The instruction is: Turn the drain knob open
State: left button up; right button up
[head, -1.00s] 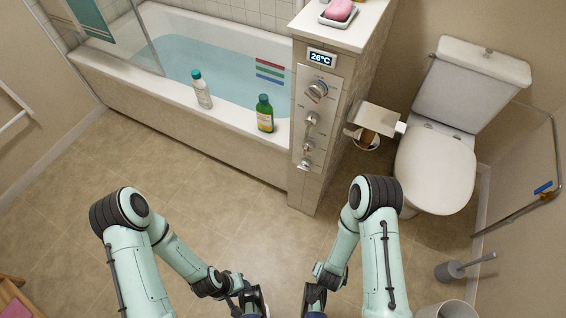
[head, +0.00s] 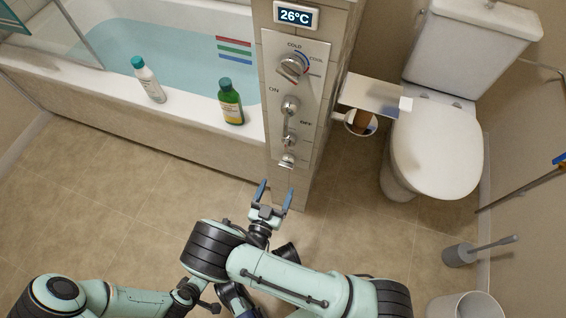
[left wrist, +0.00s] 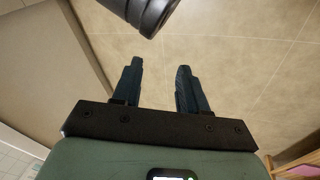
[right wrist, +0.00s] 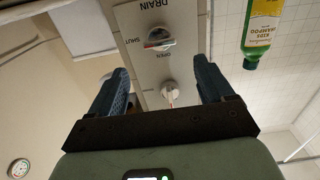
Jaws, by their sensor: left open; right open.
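The drain knob (right wrist: 158,38) is a small metal knob with a bar and a touch of red, seen upside down in the right wrist view. "DRAIN", "SHUT" and "OPEN" are lettered around it. Its bar lies roughly across the picture, one end towards "SHUT". In the head view it is the lowest knob (head: 287,161) on the metal panel (head: 272,45). My right gripper (head: 273,192) is open and empty, just below and in front of the panel, apart from the knob. My left gripper (left wrist: 160,68) is open and empty above the floor; the head view mostly hides it.
Above the drain knob are another knob (right wrist: 172,92), the on/off knob (head: 290,105) and the temperature dial (head: 292,65). Two bottles, white (head: 150,82) and green (head: 231,104), stand on the tub rim. A toilet (head: 436,150) and paper holder (head: 375,95) are at right. Floor in front is clear.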

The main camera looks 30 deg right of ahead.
aim_at(285, 167)
pick_arm(q)
jog(key=shift+g, duration=0.6)
jog(key=s+f, duration=0.1)
jog(key=s+f+b, duration=0.1)
jog(key=s+f, duration=0.1)
jog(key=shift+a, duration=0.2)
pick_arm(e)
jog(key=x, duration=1)
jog(key=shift+c, duration=0.3)
pick_arm(q)
jog(key=shift+w, duration=0.1)
pick_arm(e)
jog(key=shift+a, duration=0.1)
jog(key=c, duration=0.9)
